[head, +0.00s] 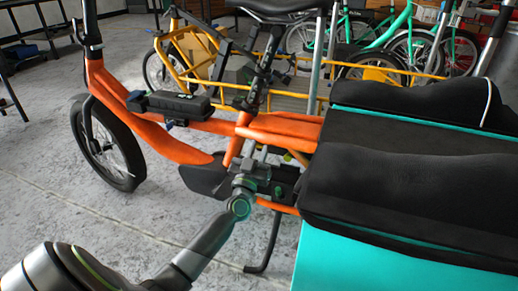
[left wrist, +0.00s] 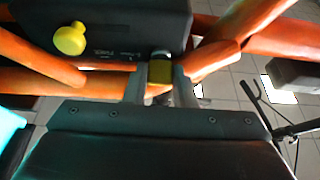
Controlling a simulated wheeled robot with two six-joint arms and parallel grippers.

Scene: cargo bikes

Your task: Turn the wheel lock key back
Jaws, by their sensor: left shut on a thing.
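The orange cargo bike (head: 170,145) stands across the head view. My left gripper (head: 262,168) is at the frame low behind the seat post, beside a dark unit (head: 287,178). In the left wrist view, my left gripper (left wrist: 161,82) has its two grey fingers on either side of a small yellow piece, which looks like the wheel lock key (left wrist: 160,69). The gripper is shut on it. The key sits at the lower edge of a dark housing (left wrist: 120,25), whose face also carries a round yellow knob (left wrist: 70,39). My right gripper is in neither view.
A black bag (head: 400,185) over a teal box (head: 350,262) fills the right side, close to my left gripper. The kickstand (head: 268,245) is below it. A yellow bike (head: 200,45) and teal bikes (head: 455,60) stand behind.

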